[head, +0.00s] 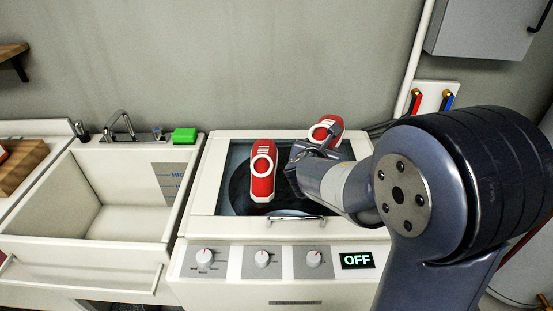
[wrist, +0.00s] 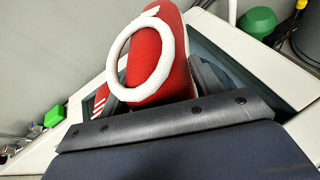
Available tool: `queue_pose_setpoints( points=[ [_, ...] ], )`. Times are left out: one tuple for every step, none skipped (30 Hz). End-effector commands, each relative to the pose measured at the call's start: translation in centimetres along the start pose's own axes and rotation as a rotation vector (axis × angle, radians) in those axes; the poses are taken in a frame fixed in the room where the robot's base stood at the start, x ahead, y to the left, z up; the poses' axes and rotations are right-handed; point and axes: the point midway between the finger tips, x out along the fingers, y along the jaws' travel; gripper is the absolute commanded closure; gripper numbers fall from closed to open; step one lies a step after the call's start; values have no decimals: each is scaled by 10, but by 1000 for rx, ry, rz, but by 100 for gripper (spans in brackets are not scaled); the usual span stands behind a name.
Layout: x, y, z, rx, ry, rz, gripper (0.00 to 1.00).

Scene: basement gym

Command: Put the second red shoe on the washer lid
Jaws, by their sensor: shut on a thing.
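One red shoe (head: 262,172) with a white ring-shaped collar rests on the dark glass lid of the washer (head: 212,180), left of my gripper. My gripper (head: 318,150) is shut on the second red shoe (head: 327,130), over the back right part of the lid. The held shoe also shows close up in the wrist view (wrist: 158,65), with its white ring toward the camera. My gripper hides part of the held shoe, and I cannot tell whether the shoe touches the lid.
A sink (head: 125,215) with a tap (head: 118,127) stands left of the washer. A green block (head: 184,135) sits on the sink's back edge. Red and blue valves (head: 432,100) and a pipe are on the wall at right. The lid is bare around the first shoe.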

Motion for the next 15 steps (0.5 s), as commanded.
queue_pose_setpoints(
  points=[
    [2,-1,-6,0,1,-2,69],
    [4,-2,-10,-2,2,-2,69],
    [7,-3,-18,-3,4,-3,69],
    [10,-4,-24,-4,4,-3,69],
    [12,-5,-29,-4,4,-2,69],
    [15,-6,-36,-4,4,-4,69],
    [17,-6,-40,-4,4,-3,69],
    [18,-7,-44,-4,3,-2,69],
    [20,-7,-49,-2,3,-2,69],
    [21,-8,-52,-3,2,-2,69],
    [22,-8,-54,-2,1,-2,69],
    [23,-8,-56,-2,1,-2,69],
    [24,-9,-58,-2,1,-2,69],
    [25,-9,-61,-2,2,-2,69],
    [27,-10,-66,-3,3,-2,69]
  ],
)
